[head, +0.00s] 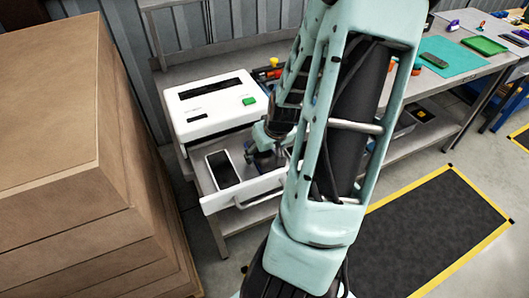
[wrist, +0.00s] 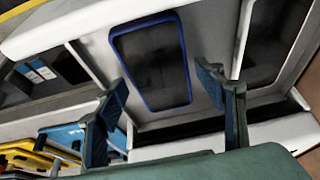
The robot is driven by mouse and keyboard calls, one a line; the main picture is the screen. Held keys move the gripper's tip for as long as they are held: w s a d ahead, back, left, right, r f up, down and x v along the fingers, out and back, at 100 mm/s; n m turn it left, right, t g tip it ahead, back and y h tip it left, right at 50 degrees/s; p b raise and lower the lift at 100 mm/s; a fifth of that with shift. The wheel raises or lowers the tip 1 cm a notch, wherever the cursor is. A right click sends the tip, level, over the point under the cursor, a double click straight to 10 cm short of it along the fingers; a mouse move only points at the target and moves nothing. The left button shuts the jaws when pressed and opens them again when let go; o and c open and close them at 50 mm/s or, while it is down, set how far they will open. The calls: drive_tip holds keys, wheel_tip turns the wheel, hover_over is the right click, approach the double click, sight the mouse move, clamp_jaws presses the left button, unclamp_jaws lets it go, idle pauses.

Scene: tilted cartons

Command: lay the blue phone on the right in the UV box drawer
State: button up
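The white UV box (head: 215,104) with a green button stands on a bench in the head view, its drawer (head: 215,203) pulled out toward me. The blue-rimmed phone (wrist: 152,64) lies flat and screen up on the drawer floor in the wrist view; my arm and gripper mostly hide that spot in the head view. A dark phone with a pale rim (head: 222,168) lies beside it, on the left of the drawer in the head view and at the right in the wrist view (wrist: 268,42). My gripper (wrist: 165,80) is open and empty over the drawer, its fingers apart near the blue phone's end.
Stacked brown cartons (head: 60,150) rise close on the left. A side bench on the right carries a teal mat (head: 450,58), a green flat item (head: 484,45) and other small things. A yellow-edged dark floor mat (head: 440,230) is clear.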

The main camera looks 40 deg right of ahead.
drive_tip(key=shift+o, duration=0.5)
drive_tip(key=shift+r, duration=0.15)
drive_tip(key=shift+s+r, duration=0.1)
drive_tip(key=shift+r, duration=0.15)
drive_tip(key=v, duration=1.1)
drive_tip(key=shift+s+r, duration=0.1)
idle(0.5)
